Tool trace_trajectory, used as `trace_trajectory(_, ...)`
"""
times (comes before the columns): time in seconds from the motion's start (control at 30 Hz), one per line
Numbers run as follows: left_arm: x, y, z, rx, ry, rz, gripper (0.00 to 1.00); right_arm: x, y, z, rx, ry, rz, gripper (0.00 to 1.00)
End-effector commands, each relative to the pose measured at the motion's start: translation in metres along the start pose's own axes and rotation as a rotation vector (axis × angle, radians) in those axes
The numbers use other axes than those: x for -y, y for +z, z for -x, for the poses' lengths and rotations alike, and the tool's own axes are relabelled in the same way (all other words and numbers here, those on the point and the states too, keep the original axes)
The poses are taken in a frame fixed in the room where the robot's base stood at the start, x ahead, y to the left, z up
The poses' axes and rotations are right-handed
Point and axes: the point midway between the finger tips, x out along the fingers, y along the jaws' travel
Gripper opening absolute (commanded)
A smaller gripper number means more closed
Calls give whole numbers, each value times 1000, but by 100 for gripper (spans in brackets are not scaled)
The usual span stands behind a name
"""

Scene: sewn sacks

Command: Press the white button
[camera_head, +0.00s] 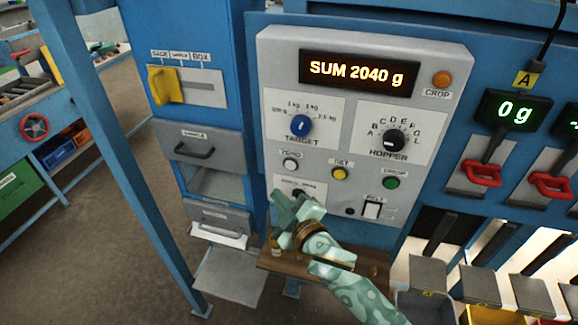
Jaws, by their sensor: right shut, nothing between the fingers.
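The white button (290,163) is a small round button on the grey control panel (430,66), under a short label that seems to read ZERO. It shows fully at the panel's left, below the TARGET dial. My right gripper (284,203), pale green and mottled, is shut and empty. It is in front of the lower left of the panel, below the white button and apart from it in the picture. It partly covers a dark control and its label there. My left gripper is not in view.
Right of the white button are a yellow button (339,173) and a green button (391,183). A white switch (372,208) sits lower right. The blue TARGET dial (300,125) and black HOPPER dial (394,141) are above. A wooden ledge (372,270) lies below.

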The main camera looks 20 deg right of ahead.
Motion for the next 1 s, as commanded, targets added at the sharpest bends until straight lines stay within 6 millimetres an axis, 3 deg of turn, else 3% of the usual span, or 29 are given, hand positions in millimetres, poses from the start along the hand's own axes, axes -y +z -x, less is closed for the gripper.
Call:
trace_trajectory(0.5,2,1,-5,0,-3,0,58,-33,33,-45,2,1,2,0)
trace_trajectory(1.0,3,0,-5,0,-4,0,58,-37,36,-49,1,1,-1,0)
